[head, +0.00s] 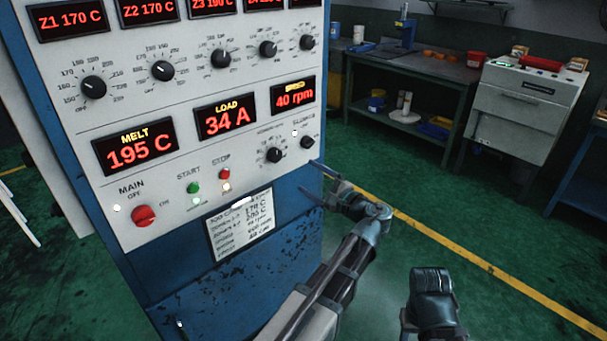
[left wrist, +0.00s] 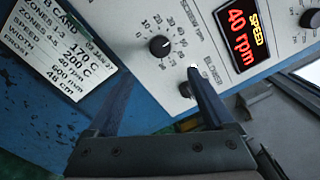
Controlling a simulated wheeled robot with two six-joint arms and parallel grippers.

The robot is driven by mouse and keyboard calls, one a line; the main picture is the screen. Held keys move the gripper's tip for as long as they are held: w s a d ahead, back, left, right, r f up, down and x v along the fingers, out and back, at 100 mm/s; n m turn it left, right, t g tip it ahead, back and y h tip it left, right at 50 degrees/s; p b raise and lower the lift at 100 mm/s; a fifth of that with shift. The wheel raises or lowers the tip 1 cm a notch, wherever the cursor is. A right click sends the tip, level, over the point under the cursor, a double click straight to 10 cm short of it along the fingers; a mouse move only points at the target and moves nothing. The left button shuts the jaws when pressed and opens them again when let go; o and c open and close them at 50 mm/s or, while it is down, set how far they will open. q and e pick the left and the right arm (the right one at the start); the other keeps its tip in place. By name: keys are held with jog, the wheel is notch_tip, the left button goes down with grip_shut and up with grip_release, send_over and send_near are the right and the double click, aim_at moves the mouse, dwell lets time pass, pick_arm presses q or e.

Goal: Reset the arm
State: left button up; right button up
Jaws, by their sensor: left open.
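My left gripper (head: 310,177) is in front of the lower right part of a blue and white control cabinet (head: 265,95), with its jaws open and empty. In the left wrist view its two blue fingers (left wrist: 158,90) stand apart, pointing at the panel. One finger is close to the blower switch (head: 307,142), and a black knob (left wrist: 159,46) shows beyond the gap. I cannot tell whether a finger touches the panel. My left arm comes up from the bottom of the head view.
Behind are a workbench (head: 400,72) with bins and a grey machine (head: 525,105). Green floor with a yellow line (head: 470,255) is open to the right.

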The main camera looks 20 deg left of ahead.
pick_arm(q)
jog(key=shift+d, duration=0.1)
dwell(0.4)
jog(key=s+d+f+n+g+h, duration=0.2)
jog(key=s+d+f+h, duration=0.25)
jog(key=f, duration=0.35)
jog(key=s+d+f+n+g+h, duration=0.2)
jog(key=s+d+f+h, duration=0.25)
jog(key=s+f, duration=0.2)
jog(key=s+d+f+n+g+h, duration=0.3)
jog(key=s+d+f+h, duration=0.35)
jog(key=s+d, duration=0.5)
jog(key=d+r+p, duration=0.3)
jog(key=r+p, duration=1)
jog(key=p, duration=0.1)
jog(key=shift+w+d, duration=0.2)
jog(key=shift+d, duration=0.05)
jog(key=shift+r, duration=0.1)
